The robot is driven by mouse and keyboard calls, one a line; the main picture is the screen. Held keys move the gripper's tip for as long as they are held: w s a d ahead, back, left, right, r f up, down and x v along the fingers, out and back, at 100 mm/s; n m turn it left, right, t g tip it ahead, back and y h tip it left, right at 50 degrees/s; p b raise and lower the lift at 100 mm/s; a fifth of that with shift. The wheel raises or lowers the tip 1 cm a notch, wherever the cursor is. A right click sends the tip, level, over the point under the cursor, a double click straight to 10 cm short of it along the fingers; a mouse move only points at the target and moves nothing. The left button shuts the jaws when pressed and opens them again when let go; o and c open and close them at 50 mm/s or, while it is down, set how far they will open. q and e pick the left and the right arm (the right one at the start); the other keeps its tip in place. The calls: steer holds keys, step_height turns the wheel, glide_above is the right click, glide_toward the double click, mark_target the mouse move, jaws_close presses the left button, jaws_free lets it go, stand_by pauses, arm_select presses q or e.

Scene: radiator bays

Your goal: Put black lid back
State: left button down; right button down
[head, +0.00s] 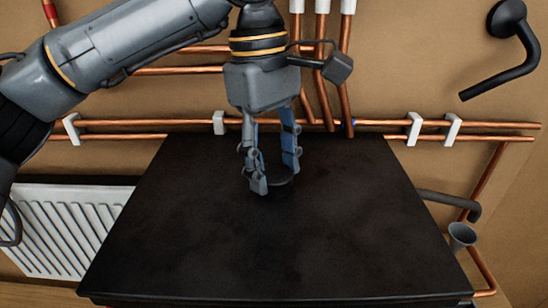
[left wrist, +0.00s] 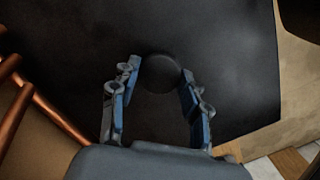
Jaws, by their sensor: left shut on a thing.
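The black lid (head: 281,183) is a small dark round disc between the fingertips of my left gripper (head: 271,180). My left gripper points down over the middle of a broad black top and is shut on the lid. In the left wrist view the lid (left wrist: 160,74) shows as a dark disc between the two blue-padded fingers (left wrist: 158,90). Black lies on black, so I cannot tell whether the lid touches the top or is just above it. My right gripper is not in view.
The black top (head: 330,245) is otherwise bare. Copper pipes (head: 480,125) with white clips run along the wall behind it. A white radiator (head: 70,225) stands at the left. A grey funnel-like cup (head: 461,234) is at the right, and a black bent pipe (head: 512,50) is above.

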arm_select(q)
steer(key=shift+f, duration=0.2)
steer(key=c, duration=0.6)
jaws_free()
